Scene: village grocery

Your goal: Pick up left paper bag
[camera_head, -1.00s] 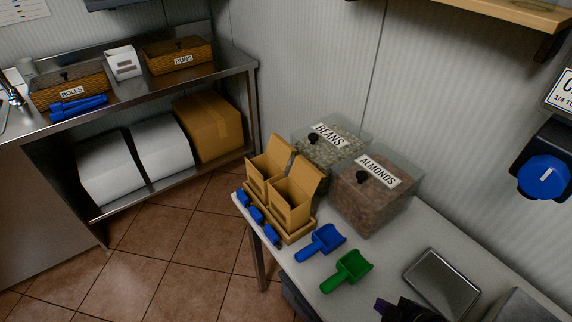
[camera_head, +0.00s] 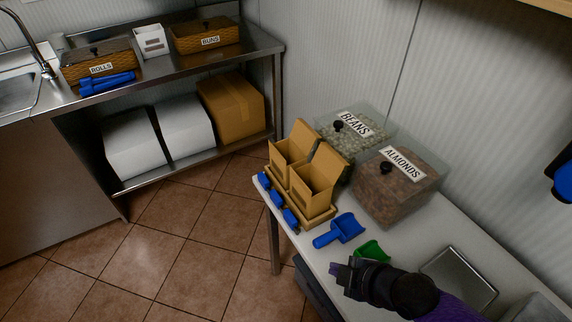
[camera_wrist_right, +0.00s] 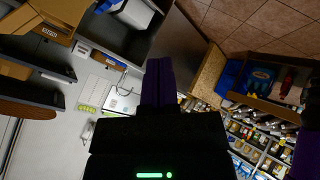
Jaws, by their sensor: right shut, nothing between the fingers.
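Two open brown paper bags stand upright side by side in a tan holder (camera_head: 312,222) at the table's left end. The left paper bag (camera_head: 284,152) is farther back, and the right paper bag (camera_head: 312,188) is nearer. My right gripper (camera_head: 340,274) is shut and empty, in front of the bags and to their lower right, apart from them. It partly covers the green scoop (camera_head: 372,251). In the right wrist view its closed fingers (camera_wrist_right: 158,72) point up the picture. My left gripper is not in view.
A blue scoop (camera_head: 340,230) lies between the bags and my right gripper. Clear bins of beans (camera_head: 352,138) and almonds (camera_head: 394,186) stand behind and right. A metal scale plate (camera_head: 458,277) lies right. A steel counter (camera_head: 150,80) stands at the back left.

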